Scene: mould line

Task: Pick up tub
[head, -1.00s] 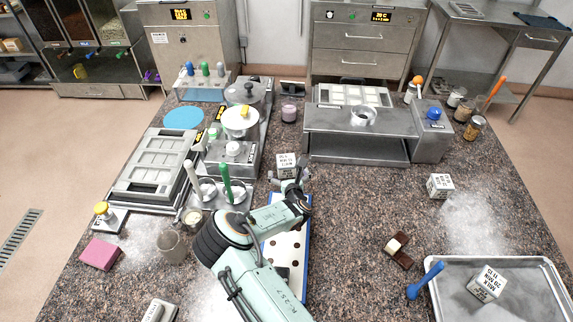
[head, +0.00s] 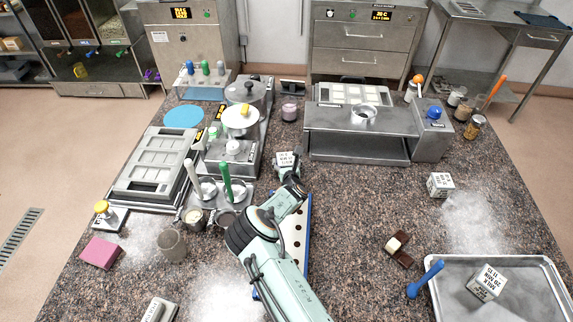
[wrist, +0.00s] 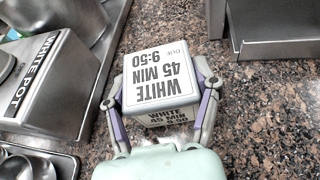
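The tub (wrist: 158,78) is a white box-shaped piece printed "WHITE 45 MIN 9:50". It stands on the speckled counter, and in the head view it shows at the far end of my arm (head: 286,160), partly hidden by my gripper (head: 288,174). In the wrist view my gripper (wrist: 162,92) has one finger on each side of the tub, spread about as wide as it. A narrow gap seems to show beside the tub, but I cannot tell whether either finger touches it.
A metal "WHITE POT" warmer (wrist: 45,75) stands close left of the tub. A steel stand (head: 360,135) is behind to the right. Similar printed boxes are at right (head: 440,185) and in the metal tray (head: 545,290). A blue-edged board (head: 308,215) lies beside my arm.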

